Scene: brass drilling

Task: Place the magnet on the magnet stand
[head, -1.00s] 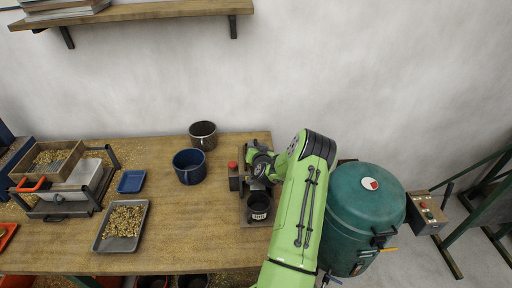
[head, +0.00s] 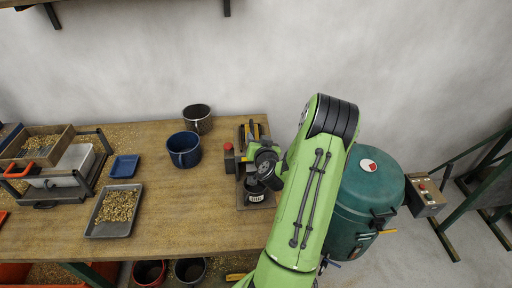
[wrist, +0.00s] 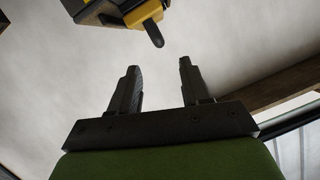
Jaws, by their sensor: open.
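My gripper (wrist: 158,88) is open in the wrist view, with nothing between its two dark fingers. In the head view its fingers cannot be made out behind the dark wrist of my arm. A yellow-and-black device (head: 255,130) stands behind the wrist at the table's right end. A similar yellow-and-black part with a dark rounded tip (wrist: 146,20) shows above the fingers in the wrist view, apart from them. I cannot tell whether this is the magnet or its stand.
A red button box (head: 229,158), a blue mug (head: 184,150) and a dark mug (head: 197,118) are to the left. A green drum (head: 362,205) stands off the table's right end.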

